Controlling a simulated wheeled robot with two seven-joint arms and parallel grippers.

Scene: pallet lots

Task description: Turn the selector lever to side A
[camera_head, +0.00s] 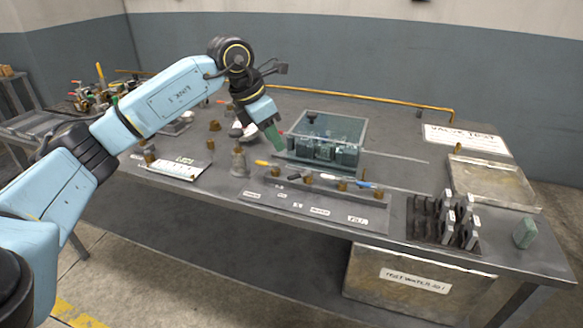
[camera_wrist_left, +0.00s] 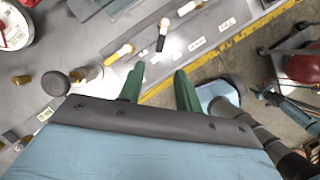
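Several small handles on brass-coloured fittings stand in a row along the bench: a yellow one (camera_head: 262,163), a black one (camera_head: 294,177), and a blue one (camera_head: 366,185). I cannot tell which of them is the selector lever, and no side A mark is legible. The wrist view also shows the yellow handle (camera_wrist_left: 119,53) and the black handle (camera_wrist_left: 163,35). My left gripper (camera_head: 274,138) points down above the bench, near the yellow handle. Its green fingers (camera_wrist_left: 160,69) are apart with nothing between them. My right gripper is not in view.
A clear-lidded box (camera_head: 322,138) stands just behind the handles. A labelled strip (camera_head: 310,207) lies in front of them. A bell-shaped metal part (camera_head: 239,162) stands to the left. A dark rack (camera_head: 443,220) and a green block (camera_head: 525,233) are at the right.

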